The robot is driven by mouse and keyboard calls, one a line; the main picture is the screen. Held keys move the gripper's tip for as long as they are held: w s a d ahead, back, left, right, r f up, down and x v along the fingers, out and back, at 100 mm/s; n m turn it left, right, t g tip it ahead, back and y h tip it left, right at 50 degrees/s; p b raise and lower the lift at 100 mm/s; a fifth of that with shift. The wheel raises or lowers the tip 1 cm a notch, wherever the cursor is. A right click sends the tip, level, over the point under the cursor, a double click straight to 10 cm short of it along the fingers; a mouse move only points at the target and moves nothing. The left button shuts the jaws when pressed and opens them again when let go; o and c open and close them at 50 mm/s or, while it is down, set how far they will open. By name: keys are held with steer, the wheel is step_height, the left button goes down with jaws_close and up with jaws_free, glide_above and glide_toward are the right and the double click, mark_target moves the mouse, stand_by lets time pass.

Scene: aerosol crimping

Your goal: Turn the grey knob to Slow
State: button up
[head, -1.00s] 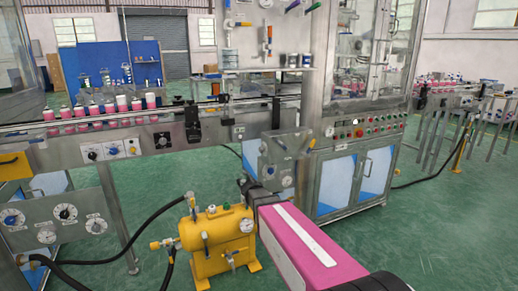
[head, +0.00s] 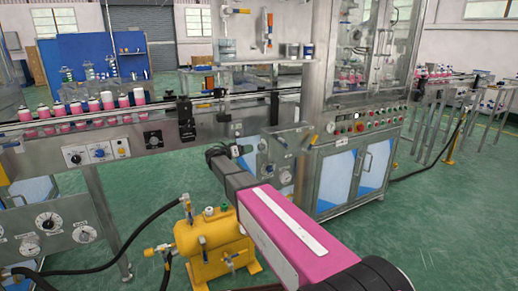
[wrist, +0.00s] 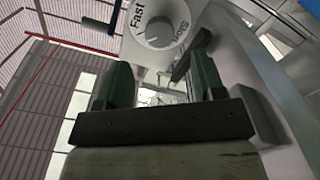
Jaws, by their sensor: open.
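The grey knob (wrist: 158,31) shows at the top of the wrist view, on a pale panel. Its plate is marked "Fast" on the left and "Slow" on the right; where its pointer stands is too small to tell. My gripper (wrist: 160,82) is open and empty, with its two dark green fingers apart. The knob lies beyond the fingertips and is not between them. In the head view my gripper (head: 240,151) is at the left side of a grey control box (head: 288,150). I cannot tell the knob apart in that view.
A conveyor (head: 60,130) with pink bottles runs behind on the left. A yellow air tank (head: 212,245) with black hoses stands below my arm. A steel cabinet (head: 345,170) with blue doors stands right of the control box. Open green floor (head: 440,225) lies at the right.

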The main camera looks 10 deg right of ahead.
mark_target(259, 147)
steer(key=x, duration=0.7)
steer(key=shift+f, duration=0.1)
steer(key=c, duration=0.9)
